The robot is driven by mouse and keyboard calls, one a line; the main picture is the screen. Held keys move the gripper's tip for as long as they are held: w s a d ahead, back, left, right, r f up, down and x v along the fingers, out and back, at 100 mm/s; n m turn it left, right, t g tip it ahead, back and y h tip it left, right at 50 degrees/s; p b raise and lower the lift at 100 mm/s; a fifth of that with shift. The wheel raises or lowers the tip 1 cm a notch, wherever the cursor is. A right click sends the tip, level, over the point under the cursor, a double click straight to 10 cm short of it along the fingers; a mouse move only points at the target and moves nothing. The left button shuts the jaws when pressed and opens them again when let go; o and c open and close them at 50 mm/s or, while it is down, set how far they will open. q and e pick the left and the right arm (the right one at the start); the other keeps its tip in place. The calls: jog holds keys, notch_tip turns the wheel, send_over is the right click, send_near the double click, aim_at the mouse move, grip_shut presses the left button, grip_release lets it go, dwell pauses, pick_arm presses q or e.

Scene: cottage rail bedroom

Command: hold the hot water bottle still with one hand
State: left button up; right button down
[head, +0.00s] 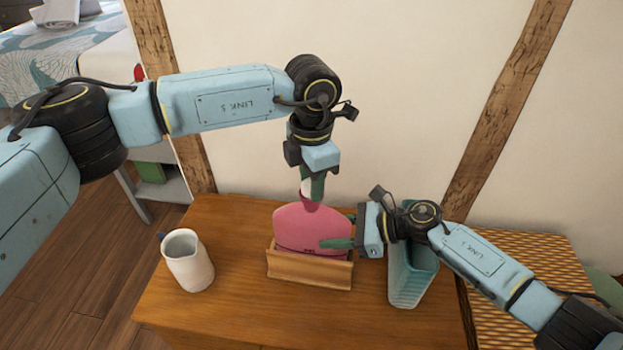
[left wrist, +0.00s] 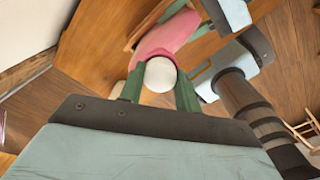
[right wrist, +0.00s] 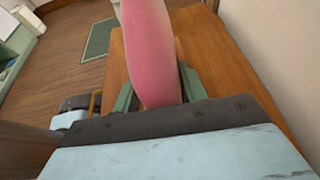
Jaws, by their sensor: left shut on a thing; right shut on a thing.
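The pink hot water bottle (head: 298,228) stands upright in a wooden holder (head: 322,272) on the wooden table. My left gripper (head: 313,188) is above the bottle's neck. In the left wrist view its green fingers are shut on a round white stopper (left wrist: 160,74) at the top of the bottle. I cannot tell whether the stopper is seated in the neck. My right gripper (head: 345,243) comes from the right and is shut on the side of the bottle, one finger across its front. In the right wrist view the bottle (right wrist: 150,50) is between both fingers.
A white jug (head: 190,268) stands left of the holder. A teal ribbed container (head: 408,280) stands close on the right, partly behind my right arm. A woven surface (head: 520,270) lies farther right. The wall is behind the table. The table's front left is clear.

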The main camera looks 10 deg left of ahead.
pick_arm(q)
jog(key=m, duration=1.1)
jog(key=o, duration=1.1)
jog(key=shift+o, duration=0.2)
notch_tip(320, 180, up, 12)
pick_arm(e)
jog(key=c, duration=0.7)
grip_release()
